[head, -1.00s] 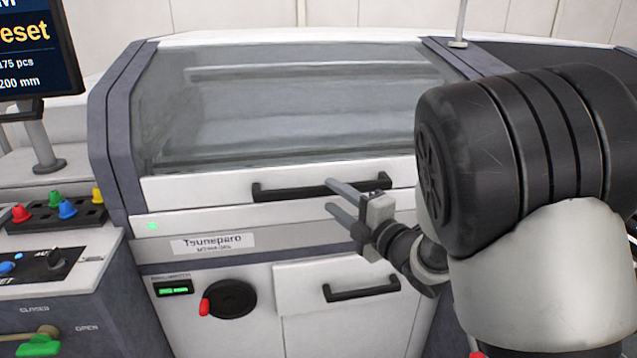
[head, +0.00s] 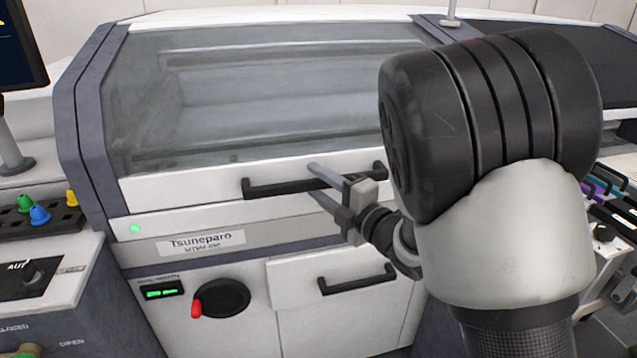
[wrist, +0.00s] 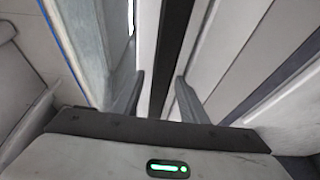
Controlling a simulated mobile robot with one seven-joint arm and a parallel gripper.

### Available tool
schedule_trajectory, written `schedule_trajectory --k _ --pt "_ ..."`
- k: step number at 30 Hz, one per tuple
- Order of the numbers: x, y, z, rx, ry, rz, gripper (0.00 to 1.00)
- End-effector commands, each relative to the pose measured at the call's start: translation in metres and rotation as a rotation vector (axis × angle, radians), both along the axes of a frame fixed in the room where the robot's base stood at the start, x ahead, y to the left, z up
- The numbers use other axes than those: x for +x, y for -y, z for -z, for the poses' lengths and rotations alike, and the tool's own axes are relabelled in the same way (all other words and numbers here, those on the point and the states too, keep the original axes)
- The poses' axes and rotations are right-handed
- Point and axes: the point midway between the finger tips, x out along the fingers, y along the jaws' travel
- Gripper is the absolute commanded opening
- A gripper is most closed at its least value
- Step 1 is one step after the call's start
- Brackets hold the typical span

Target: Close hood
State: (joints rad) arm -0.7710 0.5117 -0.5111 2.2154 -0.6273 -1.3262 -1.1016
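The hood (head: 150,190) of the white Tsuneparo machine has a large clear window (head: 240,95) and a white lower frame. Its lower frame lies low, just above the white strip with a green light; I cannot tell if it is fully seated. The black hood handle (head: 270,187) runs along that frame. My gripper (head: 315,181) is open at the handle's middle, one finger above the bar and one below. In the wrist view, my gripper (wrist: 158,88) has the black handle (wrist: 173,50) between its spread fingers, with gaps; contact is not clear.
A lower door with a second black handle (head: 357,281) and a black dial with red knob (head: 220,299) are below. A control panel (head: 45,280) and monitor (head: 20,45) stand at left. Coloured feeders (head: 603,190) sit at right.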

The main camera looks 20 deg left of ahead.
Motion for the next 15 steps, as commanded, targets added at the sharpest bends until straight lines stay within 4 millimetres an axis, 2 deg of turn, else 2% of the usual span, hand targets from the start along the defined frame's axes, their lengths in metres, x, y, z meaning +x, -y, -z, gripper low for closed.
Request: schedule_trajectory --k 1,7,12,15 --pt "0.000 0.000 0.000 0.000 0.000 0.000 0.34" --pt "0.000 0.000 0.000 0.000 0.000 0.000 0.00" --pt "0.000 0.000 -0.001 0.000 0.000 0.000 0.00" --pt "-0.002 0.002 -0.012 -0.005 -0.011 0.002 0.00"
